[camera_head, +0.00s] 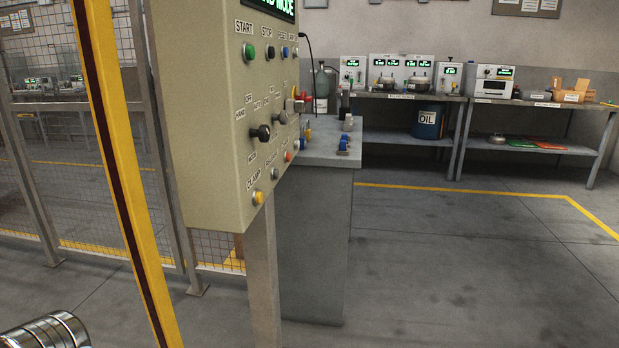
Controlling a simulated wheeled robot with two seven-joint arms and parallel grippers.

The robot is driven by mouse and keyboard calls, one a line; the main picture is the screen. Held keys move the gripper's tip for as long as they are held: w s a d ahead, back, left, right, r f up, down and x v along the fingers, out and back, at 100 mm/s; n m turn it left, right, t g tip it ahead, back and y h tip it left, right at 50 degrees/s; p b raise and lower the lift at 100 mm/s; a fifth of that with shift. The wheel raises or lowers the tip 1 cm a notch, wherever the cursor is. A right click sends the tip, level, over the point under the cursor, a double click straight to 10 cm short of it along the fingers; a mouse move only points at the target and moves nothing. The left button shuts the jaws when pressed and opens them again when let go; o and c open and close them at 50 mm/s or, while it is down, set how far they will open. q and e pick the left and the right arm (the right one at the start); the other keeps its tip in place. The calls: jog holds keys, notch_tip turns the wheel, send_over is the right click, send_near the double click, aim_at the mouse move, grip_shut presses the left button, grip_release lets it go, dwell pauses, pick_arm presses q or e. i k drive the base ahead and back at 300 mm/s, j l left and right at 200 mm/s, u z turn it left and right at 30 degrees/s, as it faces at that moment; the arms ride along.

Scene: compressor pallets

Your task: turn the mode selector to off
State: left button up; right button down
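The mode selector (261,132) is a black knob on the face of a beige control panel (195,120), seen at a steep angle. Small labels surround it: one reading like OFF above, one to its left, one like AUTO to its right, and MODE below. Its exact pointing direction is too small to tell. A green-lit display (272,8) at the panel's top is cut off by the frame; its visible text ends in "D MODE". Neither gripper shows, and nothing touches the selector.
Start (248,52) and stop (269,54) buttons sit above the selector; a yellow clamp button (258,198) is below. A yellow post (120,160) and mesh fence stand left. A grey cabinet (315,240) stands behind the panel. Open floor (450,270) lies right.

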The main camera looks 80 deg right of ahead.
aim_at(263, 133)
jog(key=z, duration=2.6)
